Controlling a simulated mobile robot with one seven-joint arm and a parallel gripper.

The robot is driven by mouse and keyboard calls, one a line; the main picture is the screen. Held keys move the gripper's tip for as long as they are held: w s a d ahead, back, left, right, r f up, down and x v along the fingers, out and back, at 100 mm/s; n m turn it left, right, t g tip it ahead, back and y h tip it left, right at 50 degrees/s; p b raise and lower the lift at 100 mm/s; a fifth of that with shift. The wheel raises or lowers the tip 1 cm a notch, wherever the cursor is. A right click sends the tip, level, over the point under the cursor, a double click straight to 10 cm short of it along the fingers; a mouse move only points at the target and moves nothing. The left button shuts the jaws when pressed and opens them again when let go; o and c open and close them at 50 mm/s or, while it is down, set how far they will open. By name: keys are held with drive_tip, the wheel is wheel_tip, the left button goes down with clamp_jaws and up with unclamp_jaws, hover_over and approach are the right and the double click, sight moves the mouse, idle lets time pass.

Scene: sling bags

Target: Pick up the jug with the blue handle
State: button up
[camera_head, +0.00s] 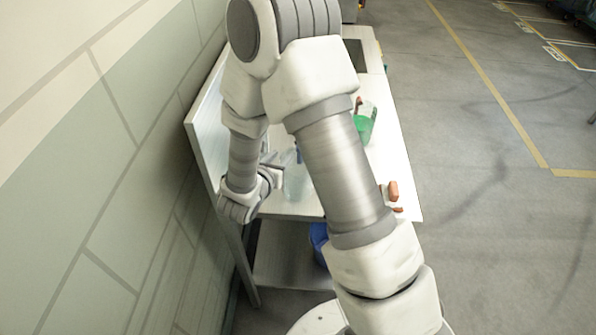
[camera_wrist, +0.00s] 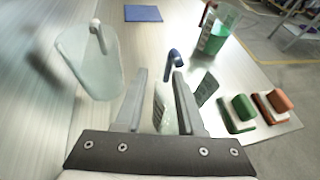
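The jug with the blue handle is a clear jug (camera_wrist: 162,108) in the wrist view, standing on the table straight ahead of my gripper. Its curved blue handle (camera_wrist: 174,60) shows just beyond the fingertips. My gripper (camera_wrist: 159,78) is open, with its two fingers apart. Part of the clear jug shows between the fingers and part to the right of the right finger. I cannot tell whether the fingers touch it. In the head view the jug (camera_head: 296,183) is faint beside my gripper (camera_head: 272,160), partly hidden by my arm.
A clear jug with a white handle (camera_wrist: 88,68) stands at left. A jug with green contents (camera_wrist: 213,40) stands farther back right. Green (camera_wrist: 240,112) and red (camera_wrist: 272,106) brushes lie at right. A blue flat item (camera_wrist: 143,13) lies behind. A wall borders the table's left.

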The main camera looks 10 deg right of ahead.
drive_tip(key=shift+w+d+f, duration=0.1)
drive_tip(key=shift+w, duration=0.1)
clamp_jaws()
idle(1.3)
